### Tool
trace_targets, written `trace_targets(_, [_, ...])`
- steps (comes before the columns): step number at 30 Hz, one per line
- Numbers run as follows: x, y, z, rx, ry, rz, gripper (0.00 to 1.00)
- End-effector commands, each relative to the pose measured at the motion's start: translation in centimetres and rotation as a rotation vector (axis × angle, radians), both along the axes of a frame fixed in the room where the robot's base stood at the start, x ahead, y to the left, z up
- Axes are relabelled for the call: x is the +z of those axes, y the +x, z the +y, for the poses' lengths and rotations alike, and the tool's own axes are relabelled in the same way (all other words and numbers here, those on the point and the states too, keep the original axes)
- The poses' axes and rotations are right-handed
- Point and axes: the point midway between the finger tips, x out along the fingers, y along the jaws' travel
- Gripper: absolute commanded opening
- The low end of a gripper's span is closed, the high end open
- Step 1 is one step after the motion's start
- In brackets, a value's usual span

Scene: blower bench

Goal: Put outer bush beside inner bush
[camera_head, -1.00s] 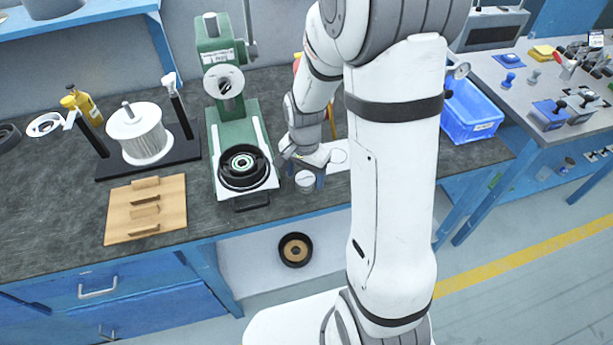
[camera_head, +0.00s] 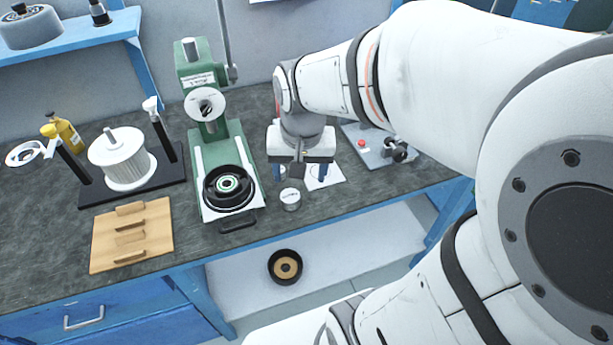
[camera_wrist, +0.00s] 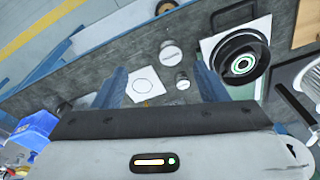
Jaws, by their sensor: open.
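Two small grey metal cylinders, which look like the bushes, stand apart on the bench. One (camera_head: 290,199) is close to the bench's front edge; it also shows in the wrist view (camera_wrist: 170,52). The other, slightly smaller in the wrist view (camera_wrist: 182,80), is not clear in the head view, where my gripper stands in front. I cannot tell which is outer and which inner. A white card with a circle (camera_wrist: 143,85) lies beside them, partly behind my gripper in the head view (camera_head: 328,176). My gripper (camera_head: 300,172) is open and empty, pointing down over this area, both bushes between its fingers in the wrist view (camera_wrist: 162,68).
A green press (camera_head: 213,125) with a black ring-shaped housing (camera_head: 229,187) stands just left. A wooden board (camera_head: 103,244) and a white finned part on a stand (camera_head: 121,168) are further left. A grey plate with small parts (camera_head: 375,152) is right. A black ring (camera_head: 285,266) lies on the shelf below.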

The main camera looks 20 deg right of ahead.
Motion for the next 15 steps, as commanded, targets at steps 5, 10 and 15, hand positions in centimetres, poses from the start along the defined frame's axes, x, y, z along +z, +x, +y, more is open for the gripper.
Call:
trace_targets(5, [1.3, -4.2, 0.0, 0.217, -0.037, -0.066, 0.66])
trace_targets(10, [1.5, -5.8, -0.4, 0.313, -0.058, -0.088, 0.66])
trace_targets(15, [1.5, -6.0, -0.4, 0.327, -0.06, -0.09, 0.66])
